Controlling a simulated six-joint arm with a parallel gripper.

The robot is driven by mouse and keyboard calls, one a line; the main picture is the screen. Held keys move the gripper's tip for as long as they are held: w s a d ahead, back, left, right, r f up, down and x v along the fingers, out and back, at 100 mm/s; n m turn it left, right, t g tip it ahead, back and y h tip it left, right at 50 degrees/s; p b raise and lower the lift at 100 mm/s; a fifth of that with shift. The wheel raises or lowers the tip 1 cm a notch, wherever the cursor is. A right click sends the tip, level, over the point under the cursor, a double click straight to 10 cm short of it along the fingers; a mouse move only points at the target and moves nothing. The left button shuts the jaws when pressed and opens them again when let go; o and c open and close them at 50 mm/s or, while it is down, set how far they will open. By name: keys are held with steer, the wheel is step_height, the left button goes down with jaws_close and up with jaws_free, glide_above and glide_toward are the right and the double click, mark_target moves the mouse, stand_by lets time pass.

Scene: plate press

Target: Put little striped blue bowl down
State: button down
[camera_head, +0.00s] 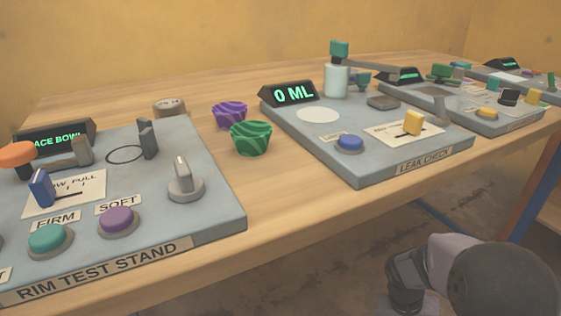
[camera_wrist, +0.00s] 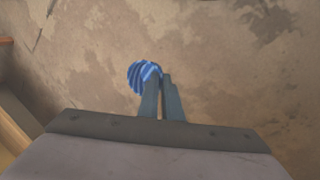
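The little striped blue bowl (camera_wrist: 138,76) shows in the wrist view at the tips of my gripper (camera_wrist: 161,77). The two fingers are nearly together, and the bowl's rim is pinched at the fingertips. Most of the bowl sticks out to the left of the fingers. Behind it is only the stained floor, so it is held in the air away from the table. The head view shows part of my arm at the lower right, but neither the bowl nor the fingertips.
A green bowl (camera_head: 250,138) and a purple bowl (camera_head: 229,114) stand on the wooden table (camera_head: 285,196) between the rim test stand (camera_head: 215,205) and the leak check station (camera_head: 340,165). A round tan object (camera_head: 169,107) sits behind the rim test stand. Bare table lies in front of the bowls.

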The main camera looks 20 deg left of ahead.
steer(key=s+d+r+m+p, duration=0.1)
steer(key=s+d+r+p, duration=0.15)
steer(key=r+p, duration=0.7)
steer(key=s+d+r+m+p, duration=0.1)
steer(key=d+r+p, duration=0.2)
steer(key=r+p, duration=0.65)
steer(key=s+d+r+m+p, duration=0.1)
steer(key=d+r+p, duration=0.2)
steer(key=r+p, duration=0.65)
steer(key=w+a+r+n+p, duration=0.1)
steer(key=a+r+p, duration=0.2)
steer(key=r+p, duration=1.1)
steer(key=w+a+r+n+p, duration=0.1)
steer(key=w+a+r+p, duration=0.15)
steer(key=r+p, duration=1.1)
steer(key=a+r+n+t+p, duration=0.1)
steer(key=a+r+n+p, duration=0.2)
steer(key=a, duration=0.5)
steer(key=a+r+n+p, duration=0.25)
steer(key=a+r, duration=0.25)
steer(key=a, duration=0.3)
steer(key=s+a+n+b, duration=0.1)
steer(key=s+a+b, duration=0.2)
steer(key=s+a, duration=0.45)
steer(key=s+a+b, duration=0.3)
steer(key=s+a, duration=0.2)
steer(key=a, duration=0.5)
steer(key=shift+t, duration=0.3)
steer(key=shift+f+p, duration=1.3)
steer(key=shift+f, duration=4)
